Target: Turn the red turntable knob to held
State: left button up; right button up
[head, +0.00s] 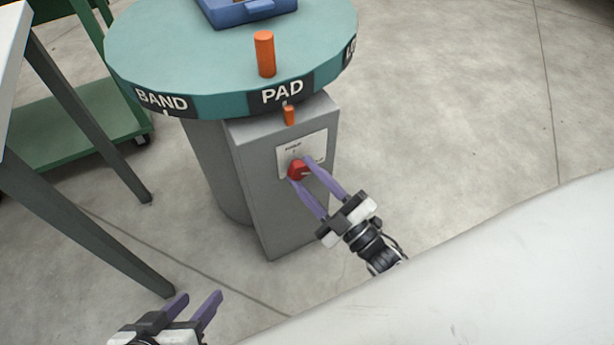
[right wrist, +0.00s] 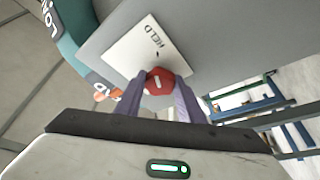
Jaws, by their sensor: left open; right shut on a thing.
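The red knob (head: 296,170) sits on a white label plate (head: 318,144) on the front of the grey box under the turntable. In the right wrist view the red knob (right wrist: 158,82) shows between my fingers, and the word HELD is readable on the plate (right wrist: 130,50). My right gripper (head: 303,168) is shut on the knob, with one purple finger on each side. My left gripper (head: 197,299) is open and empty at the bottom left of the head view, away from the box. The knob's pointer direction is hard to tell.
The teal turntable (head: 190,60) carries BAND and PAD labels, an orange peg (head: 265,54) and a blue tray (head: 245,12). A small orange peg (head: 289,115) sits below PAD. A green cart (head: 70,130) and a table leg (head: 90,225) stand left. The floor at right is clear.

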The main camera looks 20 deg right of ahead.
pick_arm(q)
jog(key=shift+r, duration=0.1)
pick_arm(e)
jog(key=shift+a+m, duration=0.1)
jog(key=shift+m, duration=0.4)
jog(key=o, duration=1.1)
pick_arm(q)
jog(key=shift+a+p, duration=0.25)
jog(key=shift+p, duration=0.25)
pick_arm(e)
jog(key=v, duration=1)
jog(key=shift+s+a+f, duration=0.1)
jog(key=shift+s+f, duration=0.05)
jog(key=shift+s, duration=0.05)
pick_arm(q)
jog(key=shift+s, duration=0.1)
pick_arm(e)
jog(key=shift+h, duration=0.4)
